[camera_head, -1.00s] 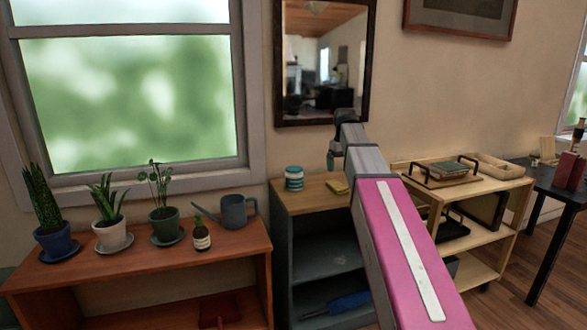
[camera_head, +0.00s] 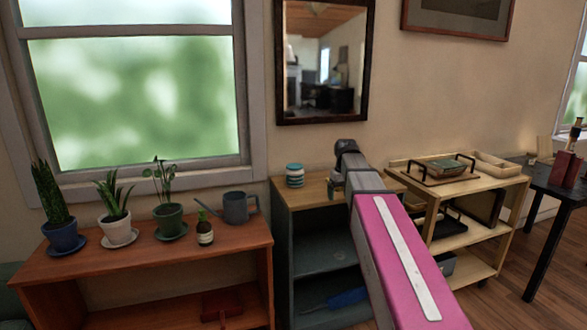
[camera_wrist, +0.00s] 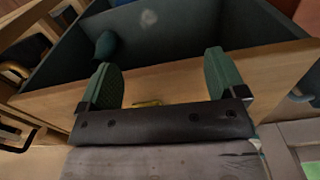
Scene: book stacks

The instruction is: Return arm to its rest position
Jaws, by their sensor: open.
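My arm, pink with a white stripe, stretches forward from the lower right in the head view. My gripper shows in the wrist view (camera_wrist: 163,80), with two green-padded fingers spread wide apart and nothing held between them. It is over the wooden top of a small dark cabinet (camera_wrist: 255,72), which also shows in the head view (camera_head: 300,192). A small yellow thing (camera_wrist: 148,103) lies on that top beyond the gripper's base in the wrist view. In the head view the fingers are mostly hidden behind my arm.
A teal-and-white jar (camera_head: 295,176) stands on the cabinet. To the left, a reddish wooden shelf (camera_head: 120,262) bears potted plants and a grey watering can (camera_head: 238,208). To the right are a light wood cart (camera_head: 450,243) and a dark table (camera_head: 550,178). A mirror (camera_head: 323,65) hangs behind.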

